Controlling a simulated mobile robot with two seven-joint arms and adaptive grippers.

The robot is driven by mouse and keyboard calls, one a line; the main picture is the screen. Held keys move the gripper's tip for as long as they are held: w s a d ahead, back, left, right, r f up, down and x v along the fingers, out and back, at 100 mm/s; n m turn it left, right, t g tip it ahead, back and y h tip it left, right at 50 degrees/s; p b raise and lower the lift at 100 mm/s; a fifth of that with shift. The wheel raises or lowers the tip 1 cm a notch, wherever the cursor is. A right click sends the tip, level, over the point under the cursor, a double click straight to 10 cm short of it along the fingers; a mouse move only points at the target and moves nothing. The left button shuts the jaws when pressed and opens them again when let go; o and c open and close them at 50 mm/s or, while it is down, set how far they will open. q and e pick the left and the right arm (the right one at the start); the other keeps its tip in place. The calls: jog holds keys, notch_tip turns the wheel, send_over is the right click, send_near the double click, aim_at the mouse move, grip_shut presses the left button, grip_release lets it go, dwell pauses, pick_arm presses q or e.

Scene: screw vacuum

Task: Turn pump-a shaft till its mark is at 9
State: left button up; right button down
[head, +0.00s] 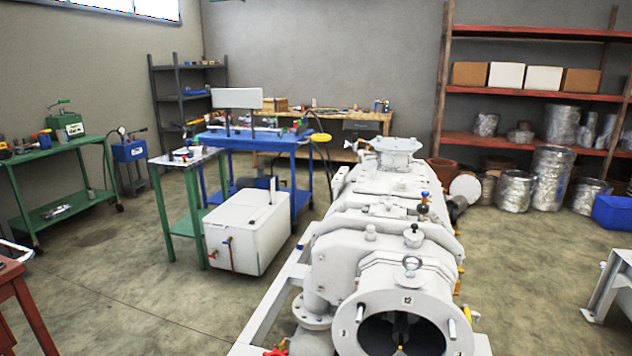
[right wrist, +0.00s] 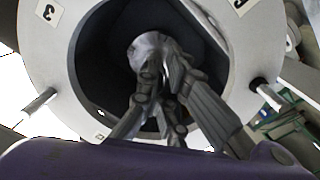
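The pale grey pump (head: 385,230) fills the lower right of the head view, with its round end flange (head: 350,310) facing me. A 12 plate sits at the flange's top, and another plate is on its left. In the right wrist view the flange (right wrist: 50,62) appears turned, with a 3 plate at upper left. My right gripper (right wrist: 160,68) reaches into the dark opening. Its fingers converge on the light grey shaft end (right wrist: 146,48) and look shut on it. The fingers hide much of the shaft, and I cannot make out its mark. My left gripper is in neither view.
Metal pins (right wrist: 40,100) stick out from the flange around the opening. A white box tank (head: 250,230) and a blue cart (head: 300,142) stand left of the pump. Shelves with boxes (head: 525,76) are behind at right.

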jog(key=shift+a+f, duration=0.15)
jog(key=shift+a, duration=0.4)
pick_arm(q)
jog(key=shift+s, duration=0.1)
pick_arm(e)
jog(key=shift+f, duration=0.1)
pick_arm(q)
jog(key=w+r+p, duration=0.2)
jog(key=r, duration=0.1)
pick_arm(e)
jog(key=v, duration=0.6)
jog(key=shift+d+f, duration=0.2)
jog(key=shift+d, duration=0.1)
